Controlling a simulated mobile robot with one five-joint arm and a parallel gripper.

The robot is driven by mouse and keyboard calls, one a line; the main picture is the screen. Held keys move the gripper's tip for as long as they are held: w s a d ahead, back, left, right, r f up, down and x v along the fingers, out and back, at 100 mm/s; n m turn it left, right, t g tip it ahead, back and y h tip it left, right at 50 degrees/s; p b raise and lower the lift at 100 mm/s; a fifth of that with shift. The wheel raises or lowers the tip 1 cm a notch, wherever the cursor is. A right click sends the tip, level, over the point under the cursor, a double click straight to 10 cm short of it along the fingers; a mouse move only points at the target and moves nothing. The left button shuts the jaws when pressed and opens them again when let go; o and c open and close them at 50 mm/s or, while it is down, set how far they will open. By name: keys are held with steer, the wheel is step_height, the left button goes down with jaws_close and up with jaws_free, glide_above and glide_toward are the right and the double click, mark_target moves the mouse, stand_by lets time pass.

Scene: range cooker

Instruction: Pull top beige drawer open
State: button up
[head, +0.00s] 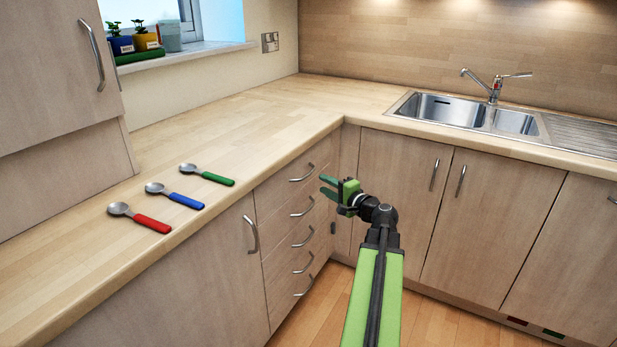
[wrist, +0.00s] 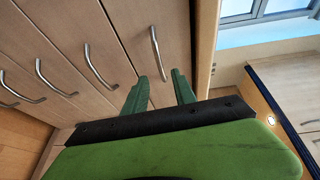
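The top beige drawer (head: 284,186) is shut, directly under the worktop, in a stack of several drawers. Its curved metal handle (head: 302,174) shows left of my gripper (head: 323,185) in the head view. In the wrist view the picture is turned, so the top drawer (wrist: 172,35) is the rightmost panel, beside the worktop edge. There its handle (wrist: 155,52) lies ahead of my gripper (wrist: 164,73), roughly between the two green fingertips. The fingers are open with nothing visible held. Contact with the handle cannot be made out.
Lower drawer handles (head: 302,208) line up below. The worktop (head: 250,120) carries a red-handled spoon (head: 140,216), a blue-handled spoon (head: 174,196) and a green-handled spoon (head: 206,175). Sink cupboards (head: 395,185) stand close on the right. Wooden floor (head: 320,305) lies clear before the drawers.

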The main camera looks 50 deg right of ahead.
mark_target(308, 174)
steer(key=w, duration=0.3)
steer(key=w+d, duration=0.1)
steer(key=w, duration=0.6)
steer(key=shift+d+f+b, duration=0.3)
steer(key=shift+d+f, duration=0.05)
steer(key=shift+f, duration=0.05)
jaws_close()
steer(key=shift+a, duration=0.15)
stand_by(0.5)
